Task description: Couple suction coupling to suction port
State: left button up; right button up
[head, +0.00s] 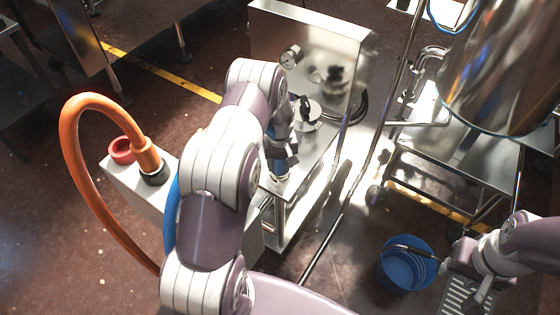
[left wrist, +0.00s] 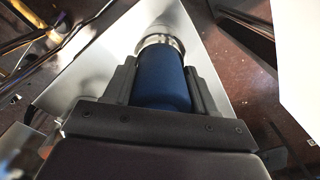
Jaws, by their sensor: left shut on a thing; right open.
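My left gripper (head: 284,160) is at the left side of the steel machine, partly hidden by my own arm. In the left wrist view its fingers (left wrist: 164,90) are shut on a thick dark blue cylinder (left wrist: 164,78), which I take to be the suction coupling. A silver metal collar (left wrist: 160,42) sits at the cylinder's far end, above a steel surface. I cannot tell whether this collar is part of the coupling or the suction port, or whether the two are joined. My right gripper (head: 468,268) is open and empty at lower right, beside a blue bucket.
An orange hose (head: 68,150) ends at a black-collared fitting on a pale box (head: 120,178), next to a red ring (head: 121,150). The blue bucket (head: 405,268) stands near a drain grate. A large steel tank (head: 505,70) is at right.

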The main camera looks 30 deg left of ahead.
pick_arm(q)
jog(key=o, duration=1.5)
jog(key=shift+f, duration=0.1)
